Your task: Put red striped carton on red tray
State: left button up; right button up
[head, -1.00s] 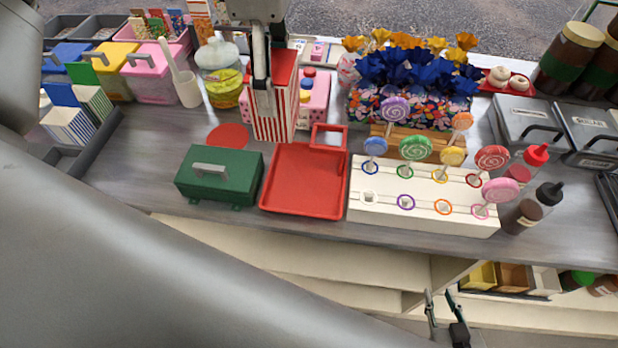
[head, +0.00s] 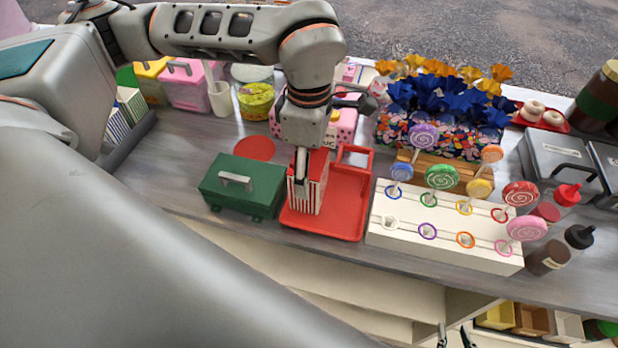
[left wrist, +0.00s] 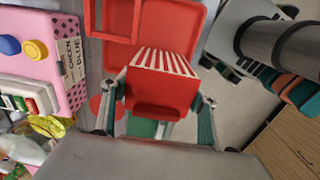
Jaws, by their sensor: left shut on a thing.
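The red striped carton (head: 318,194) has red and white stripes and stands roughly upright over the left part of the red tray (head: 351,223). I cannot tell whether its base touches the tray. My left gripper (head: 302,181) comes down from above and is shut on the carton. In the left wrist view the carton (left wrist: 160,84) sits between the two fingers, with the tray (left wrist: 186,18) beyond it. The tray is flat and has a square red frame at its back. My right gripper (head: 456,338) is at the bottom edge, partly cut off, with its fingers apart and empty.
A green box (head: 243,184) stands close left of the tray. A white lollipop stand (head: 385,237) stands close to its right. A pink box (head: 345,122) is behind. A flat red disc (head: 255,148) lies behind the green box.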

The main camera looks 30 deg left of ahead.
pick_arm(q)
jog(key=shift+f, duration=1.9)
jog(key=shift+f, duration=0.1)
jog(key=o, duration=1)
notch_tip(320, 180, up, 11)
jog(key=shift+f, duration=0.1)
jog(key=shift+r, duration=0.75)
